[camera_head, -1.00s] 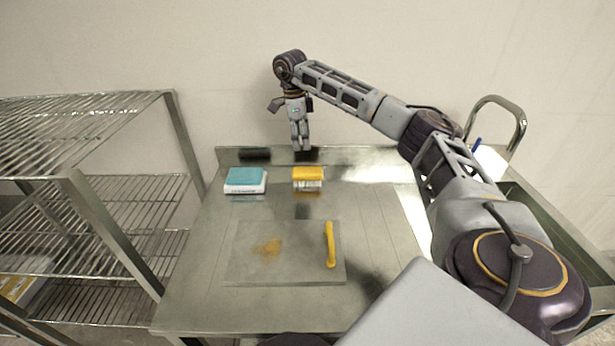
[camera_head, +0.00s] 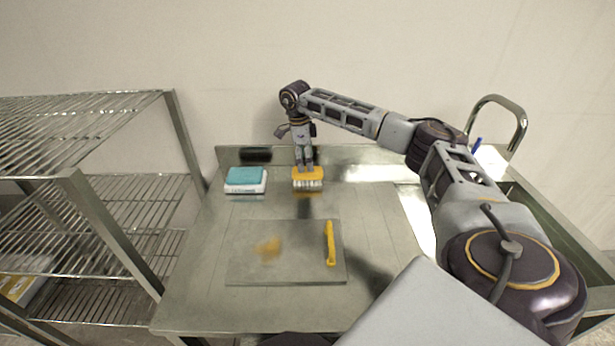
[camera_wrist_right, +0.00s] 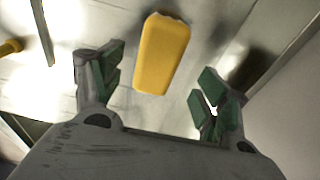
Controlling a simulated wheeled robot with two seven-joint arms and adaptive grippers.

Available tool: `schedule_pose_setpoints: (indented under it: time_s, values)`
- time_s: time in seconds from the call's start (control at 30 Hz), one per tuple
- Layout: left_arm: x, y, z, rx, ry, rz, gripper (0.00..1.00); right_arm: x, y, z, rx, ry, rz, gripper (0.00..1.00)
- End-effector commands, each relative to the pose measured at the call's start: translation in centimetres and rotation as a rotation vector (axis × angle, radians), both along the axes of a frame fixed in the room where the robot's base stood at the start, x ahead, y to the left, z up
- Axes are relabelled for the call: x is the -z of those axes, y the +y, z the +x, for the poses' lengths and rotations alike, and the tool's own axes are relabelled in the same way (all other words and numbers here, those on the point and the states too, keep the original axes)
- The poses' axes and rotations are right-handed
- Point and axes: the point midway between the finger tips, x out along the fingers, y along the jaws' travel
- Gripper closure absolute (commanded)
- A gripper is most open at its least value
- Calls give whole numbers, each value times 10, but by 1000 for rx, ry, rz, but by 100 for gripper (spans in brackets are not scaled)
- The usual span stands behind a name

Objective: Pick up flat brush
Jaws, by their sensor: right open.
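The flat brush (camera_head: 308,178) has a yellow top and pale bristles. It stands on the steel table near its back edge, bristles down. In the right wrist view the yellow top of the brush (camera_wrist_right: 163,54) lies between and beyond the fingers. My right gripper (camera_head: 305,168) is above the brush, pointing down. In the wrist view its green-padded fingers (camera_wrist_right: 155,98) are spread wide, with gaps on both sides of the brush. Whether the fingertips reach the level of the brush top is hard to tell. My left gripper is not in view.
A teal and white sponge-like block (camera_head: 246,180) sits left of the brush. A grey board (camera_head: 290,272) with an orange-brown stain and a yellow-handled tool (camera_head: 330,243) lies in front. A wire shelf (camera_head: 90,185) stands left; a sink with a tap (camera_head: 522,118) is at right.

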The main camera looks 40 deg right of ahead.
Motion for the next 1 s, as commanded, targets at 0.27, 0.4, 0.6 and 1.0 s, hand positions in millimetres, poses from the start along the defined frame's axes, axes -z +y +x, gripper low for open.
schedule_pose_setpoints:
  time_s: [0.27,0.4,0.6,1.0]
  values:
    - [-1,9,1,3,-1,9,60,0,0,0,0,0,0,25]
    - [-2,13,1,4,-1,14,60,4,0,-1,0,0,0,25]
    - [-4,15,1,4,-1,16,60,23,-2,-5,0,3,0,25]
    - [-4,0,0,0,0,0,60,52,-4,-7,0,0,0,25]
